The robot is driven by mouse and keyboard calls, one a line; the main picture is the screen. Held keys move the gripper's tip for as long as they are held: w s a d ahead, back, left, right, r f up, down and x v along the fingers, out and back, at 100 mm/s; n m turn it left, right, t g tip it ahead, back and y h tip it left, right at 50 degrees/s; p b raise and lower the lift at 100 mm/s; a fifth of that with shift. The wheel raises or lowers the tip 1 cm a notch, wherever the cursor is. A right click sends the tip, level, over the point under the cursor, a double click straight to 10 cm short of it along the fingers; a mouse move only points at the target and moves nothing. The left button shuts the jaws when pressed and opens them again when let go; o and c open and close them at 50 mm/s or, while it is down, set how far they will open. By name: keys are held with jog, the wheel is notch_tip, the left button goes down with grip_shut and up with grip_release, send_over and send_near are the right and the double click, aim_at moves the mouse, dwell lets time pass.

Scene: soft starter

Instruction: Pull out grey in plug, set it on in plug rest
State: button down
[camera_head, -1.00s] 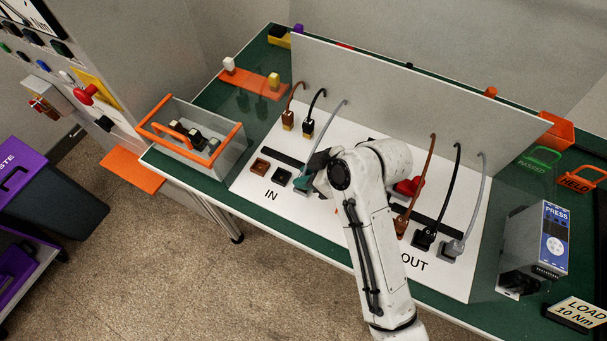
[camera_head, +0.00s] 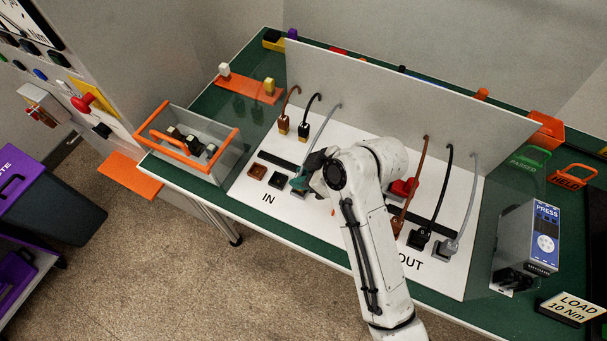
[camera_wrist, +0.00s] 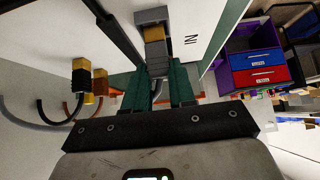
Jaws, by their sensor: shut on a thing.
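My gripper (camera_wrist: 160,86) has teal fingers and is shut on the grey in plug (camera_wrist: 156,56). In the head view my gripper (camera_head: 303,180) is low over the near row, beside the IN label, and mostly hides the plug. In the wrist view, a gold section shows between the plug's grey body and a grey block (camera_wrist: 150,15), seemingly its socket. The grey cable (camera_head: 326,128) runs from the upright panel to the gripper. The brown in plug (camera_head: 284,124) and black in plug (camera_head: 303,128) stand farther back, gold parts showing. I cannot make out the grey plug's rest.
The brown socket (camera_head: 257,171) and black socket (camera_head: 276,179) at the left are empty. A red part (camera_head: 403,188) and the OUT plugs (camera_head: 419,239) stand right of my arm. The upright panel (camera_head: 400,95) bounds the back. A clear bin (camera_head: 225,155) is at the left.

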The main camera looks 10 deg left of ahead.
jog(key=shift+r+p, duration=0.95)
jog(key=shift+r, duration=0.1)
jog(key=shift+w+d, duration=0.1)
jog(key=shift+w, duration=0.1)
jog(key=shift+w+d, duration=0.2)
jog(key=shift+w, duration=0.45)
jog(key=shift+w+d+b, duration=0.15)
jog(key=shift+w+b, duration=0.15)
jog(key=shift+b, duration=0.05)
jog(key=shift+w+d, duration=0.1)
jog(key=shift+w, duration=0.2)
jog(key=shift+w+d, duration=0.1)
jog(key=shift+w, duration=0.25)
jog(key=shift+w+d+b, duration=0.15)
jog(key=shift+w+b, duration=0.15)
jog(key=shift+w+d, duration=0.1)
jog(key=shift+w, duration=0.2)
jog(key=shift+w+d, duration=0.1)
jog(key=shift+w, duration=0.25)
